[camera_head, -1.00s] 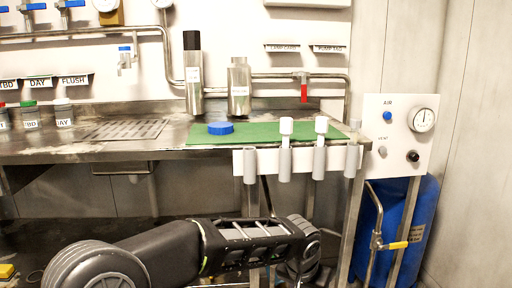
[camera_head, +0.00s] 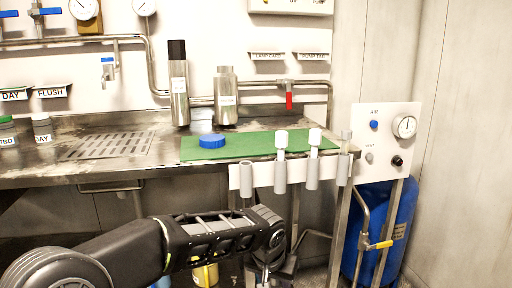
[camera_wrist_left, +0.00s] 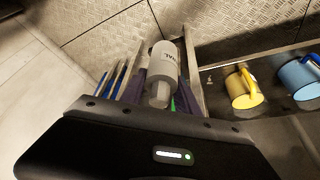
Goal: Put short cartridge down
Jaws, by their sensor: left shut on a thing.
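In the left wrist view a short white-grey cylinder, the cartridge (camera_wrist_left: 162,68), with dark letters ending in "NAL", sits between the fingers of my left gripper (camera_wrist_left: 163,75). The gripper is shut on it. In the head view my left gripper (camera_head: 268,262) hangs low in front of the bench, below the grey tube holders. The cartridge is hard to make out there. My right gripper is not in view.
Grey tube holders (camera_head: 246,180) line the bench's front edge; two hold white-topped pieces (camera_head: 281,140). A green mat (camera_head: 250,146) carries a blue cap (camera_head: 212,141). Steel housings (camera_head: 179,95) stand behind. A yellow mug (camera_wrist_left: 241,90) and blue mug (camera_wrist_left: 298,80) sit on a lower shelf.

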